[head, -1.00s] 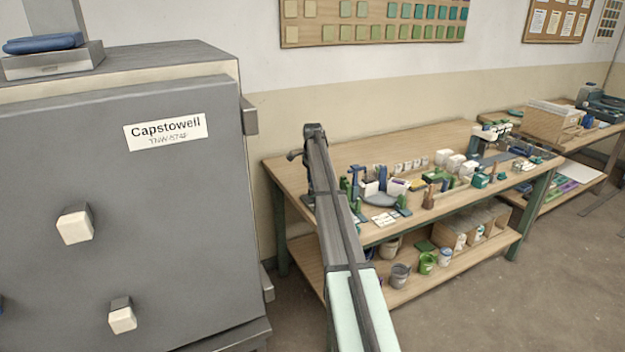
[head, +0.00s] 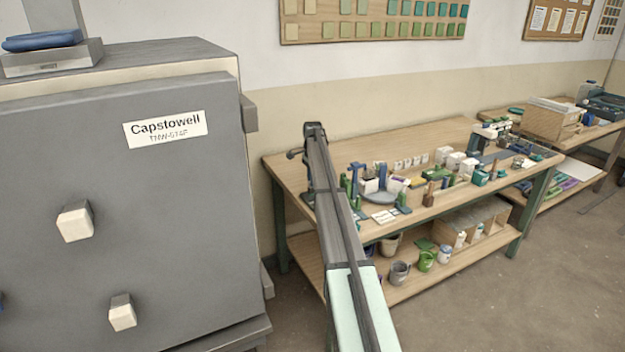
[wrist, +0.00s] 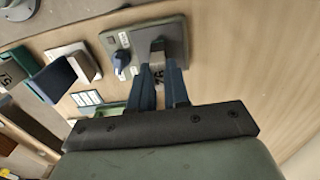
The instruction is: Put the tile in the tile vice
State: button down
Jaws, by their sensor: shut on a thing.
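In the wrist view, my gripper (wrist: 160,66) points its two blue fingers at a grey plate-like fixture (wrist: 179,30) on the wooden bench. The fingers are closed on a small grey-brown piece (wrist: 157,48), which I take to be the tile; it is mostly hidden between them and overlaps the fixture in the picture.
The bench (head: 430,143) holds many small items right of my arm. A large grey kiln-like cabinet (head: 190,200) stands at the left. Bare wood lies right of the fixture.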

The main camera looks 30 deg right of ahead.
jog(key=shift+f, duration=0.1)
jog(key=c, duration=1)
grip_release()
jog(key=shift+r, duration=3.5)
